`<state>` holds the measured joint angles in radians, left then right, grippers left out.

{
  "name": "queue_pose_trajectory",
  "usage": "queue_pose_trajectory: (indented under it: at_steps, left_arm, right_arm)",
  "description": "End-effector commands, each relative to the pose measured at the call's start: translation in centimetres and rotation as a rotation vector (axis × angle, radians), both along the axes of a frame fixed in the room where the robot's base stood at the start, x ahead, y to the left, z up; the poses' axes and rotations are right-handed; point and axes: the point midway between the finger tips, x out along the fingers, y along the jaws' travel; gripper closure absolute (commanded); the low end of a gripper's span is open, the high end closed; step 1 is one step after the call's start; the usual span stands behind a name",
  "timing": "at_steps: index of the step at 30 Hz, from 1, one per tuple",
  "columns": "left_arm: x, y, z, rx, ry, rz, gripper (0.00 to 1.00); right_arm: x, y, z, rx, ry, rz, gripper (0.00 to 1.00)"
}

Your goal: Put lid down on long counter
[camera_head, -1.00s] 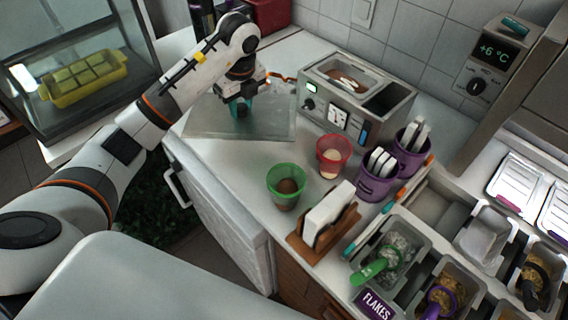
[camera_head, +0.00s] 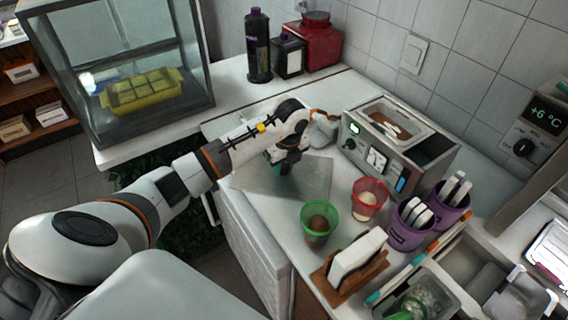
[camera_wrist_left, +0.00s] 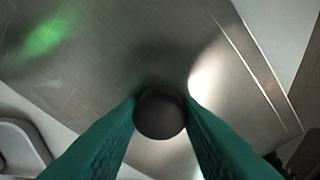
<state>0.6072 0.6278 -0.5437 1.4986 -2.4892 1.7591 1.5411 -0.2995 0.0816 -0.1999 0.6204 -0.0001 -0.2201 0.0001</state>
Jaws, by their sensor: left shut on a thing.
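The lid (camera_head: 312,180) is a flat, square metal plate with a round dark knob. In the head view it lies flat over the white long counter (camera_head: 278,218), left of the warmer. I cannot tell whether it touches the counter or hangs just above it. My left gripper (camera_head: 284,170) points down over the lid's middle. In the left wrist view its green fingers (camera_wrist_left: 160,118) are shut on the knob (camera_wrist_left: 160,116), and the brushed lid (camera_wrist_left: 110,50) fills most of the picture. My right gripper is not in view.
A metal topping warmer (camera_head: 385,160) stands right of the lid. A green cup (camera_head: 319,225) and a red cup (camera_head: 369,202) stand close in front of it. A napkin holder (camera_head: 350,270) and purple holders (camera_head: 408,238) are farther right. A glass case (camera_head: 130,60) stands left.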

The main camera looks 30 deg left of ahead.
Motion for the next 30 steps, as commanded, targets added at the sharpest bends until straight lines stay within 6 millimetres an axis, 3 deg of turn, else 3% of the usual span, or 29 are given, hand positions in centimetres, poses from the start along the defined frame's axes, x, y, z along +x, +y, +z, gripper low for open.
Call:
queue_pose_trajectory:
  at_steps: [3, 4, 8, 20, 30]
  left_arm:
    - [0.0, 0.0, -0.2, 0.001, -0.001, 0.000, 1.00]
    - [0.0, 0.0, -0.2, 0.000, 0.000, 0.000, 0.65]
    - [0.0, 0.0, -0.2, 0.000, 0.001, 0.000, 0.46]
    - [0.0, -0.1, 0.8, 0.000, -0.001, 0.001, 0.46]
    - [-0.3, -1.0, 7.6, 0.002, -0.006, -0.001, 0.46]
  right_arm:
    - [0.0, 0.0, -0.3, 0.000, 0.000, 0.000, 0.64]
    - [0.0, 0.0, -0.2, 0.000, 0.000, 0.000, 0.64]
    - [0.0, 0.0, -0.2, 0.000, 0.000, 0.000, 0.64]
    - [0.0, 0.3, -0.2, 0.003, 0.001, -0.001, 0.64]
    - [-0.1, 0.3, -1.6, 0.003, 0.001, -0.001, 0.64]
